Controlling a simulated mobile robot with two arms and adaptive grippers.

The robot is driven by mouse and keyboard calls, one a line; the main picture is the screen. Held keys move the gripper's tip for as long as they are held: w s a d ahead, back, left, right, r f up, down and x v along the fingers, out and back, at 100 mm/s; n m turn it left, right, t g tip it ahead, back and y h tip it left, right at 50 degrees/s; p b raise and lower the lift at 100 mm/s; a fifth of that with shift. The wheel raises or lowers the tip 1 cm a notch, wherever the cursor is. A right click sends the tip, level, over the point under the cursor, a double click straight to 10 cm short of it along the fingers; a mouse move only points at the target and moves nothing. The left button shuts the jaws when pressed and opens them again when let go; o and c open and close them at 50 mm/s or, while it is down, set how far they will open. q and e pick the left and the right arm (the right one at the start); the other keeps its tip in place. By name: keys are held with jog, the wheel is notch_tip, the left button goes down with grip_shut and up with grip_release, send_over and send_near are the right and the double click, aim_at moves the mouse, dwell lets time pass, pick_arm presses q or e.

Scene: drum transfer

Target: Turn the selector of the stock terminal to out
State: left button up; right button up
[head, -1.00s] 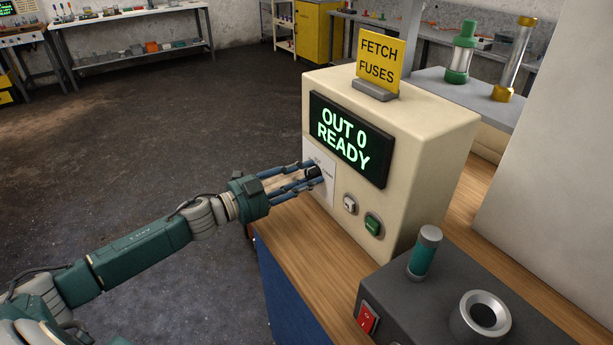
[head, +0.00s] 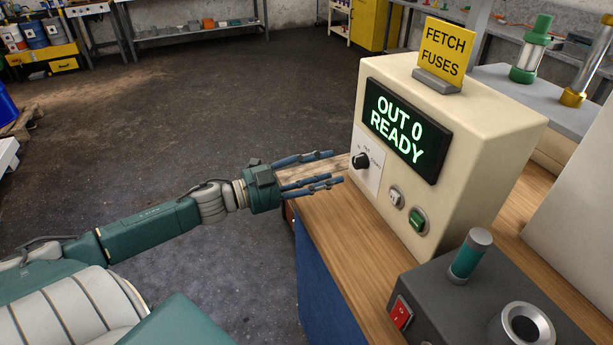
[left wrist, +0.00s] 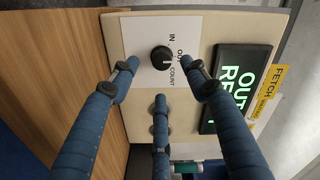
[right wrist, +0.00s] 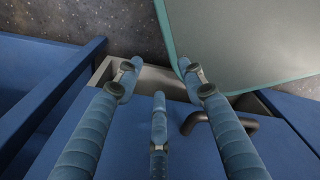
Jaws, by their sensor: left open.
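The stock terminal (head: 480,150) is a cream box with a dark screen (head: 405,128) reading "OUT 0 READY". Its selector (head: 360,161) is a round black knob on a white plate left of and below the screen. In the left wrist view the selector (left wrist: 161,58) is ringed by the words IN, OUT and COUNT. I cannot clearly tell its pointer's direction. My left gripper (head: 335,168) is open and empty, its fingertips a little short of the knob and apart from it. My right gripper (right wrist: 159,75) shows only in the right wrist view, fingers spread, nothing between them.
Below the selector are a small key-like switch (head: 396,196) and a green button (head: 417,220). A yellow "FETCH FUSES" sign (head: 443,52) tops the terminal. A dark grey unit (head: 455,297) stands in front on the wooden bench (head: 335,235). Blue furniture with a dark handle (right wrist: 240,124) lies below my right gripper.

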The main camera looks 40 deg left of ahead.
pick_arm(q)
jog(key=shift+v, duration=2.35)
jog(key=shift+a+f, duration=0.1)
